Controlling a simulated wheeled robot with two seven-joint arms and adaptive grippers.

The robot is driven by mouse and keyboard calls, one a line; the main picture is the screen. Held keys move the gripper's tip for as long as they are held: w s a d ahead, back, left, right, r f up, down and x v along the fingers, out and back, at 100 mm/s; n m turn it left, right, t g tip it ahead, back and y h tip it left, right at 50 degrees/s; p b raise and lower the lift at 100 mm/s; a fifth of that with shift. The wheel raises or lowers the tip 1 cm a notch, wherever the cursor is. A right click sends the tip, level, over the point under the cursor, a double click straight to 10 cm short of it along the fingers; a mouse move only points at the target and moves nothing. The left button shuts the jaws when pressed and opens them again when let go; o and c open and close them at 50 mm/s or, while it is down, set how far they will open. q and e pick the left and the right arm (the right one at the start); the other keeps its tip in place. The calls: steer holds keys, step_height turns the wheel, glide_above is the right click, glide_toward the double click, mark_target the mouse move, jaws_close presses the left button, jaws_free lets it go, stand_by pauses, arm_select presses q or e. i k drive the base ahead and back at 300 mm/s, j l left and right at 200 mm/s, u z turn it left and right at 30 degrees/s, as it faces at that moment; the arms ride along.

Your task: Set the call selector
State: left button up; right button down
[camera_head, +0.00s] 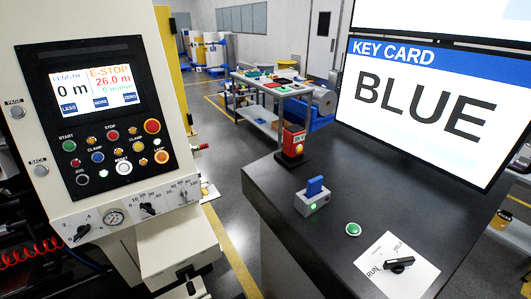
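A black rotary selector knob (398,264) sits on a white plate (384,283) at the lower right, on the dark counter. The plate carries the word RUN to the knob's left and another small word above it that is hard to read. The knob's handle lies roughly left to right; its exact setting is too small to tell. The screen (430,100) behind it reads KEY CARD BLUE. A blue card (315,187) stands upright in a grey reader (312,203) with a green light lit. Neither of my grippers is in view.
A green button (353,229) sits on the dark counter (290,235) between the reader and the plate. A red device (293,141) stands at the counter's far left corner. A machine panel (100,120) with buttons and dials stands at the left, across a floor gap.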

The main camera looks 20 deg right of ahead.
mark_target(397, 266)
steer(key=l+z, duration=0.1)
steer(key=z, duration=0.3)
steer(key=l+z, duration=0.15)
steer(key=z, duration=0.2)
steer(key=l+z, duration=0.1)
steer(key=z, duration=0.3)
steer(key=l+z, duration=0.15)
steer(key=z, duration=0.2)
